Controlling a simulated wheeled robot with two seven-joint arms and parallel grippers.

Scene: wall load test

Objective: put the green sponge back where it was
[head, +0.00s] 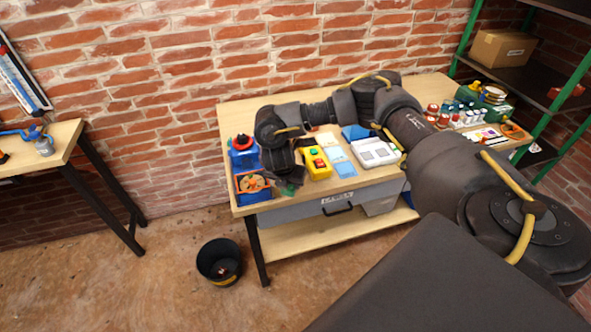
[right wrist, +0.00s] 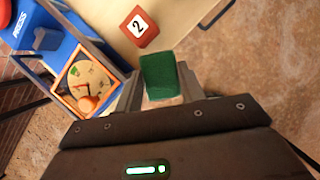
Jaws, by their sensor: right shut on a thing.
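The green sponge (right wrist: 160,77) sits between the two fingers of my right gripper (right wrist: 158,88) in the right wrist view. My right gripper is shut on it. In the head view my right gripper (head: 290,183) is over the front left part of the wooden workbench (head: 240,208), and the green sponge (head: 289,190) shows only as a small dark green patch at its tips. I cannot tell how high the sponge is above the bench top. My left gripper is not in view.
A blue press (right wrist: 42,32), an orange-framed box with a round dial (right wrist: 88,82) and a red block marked 2 (right wrist: 138,27) are close to the sponge. A yellow box (head: 316,163) stands right of the gripper. A black bucket (head: 219,262) is on the floor.

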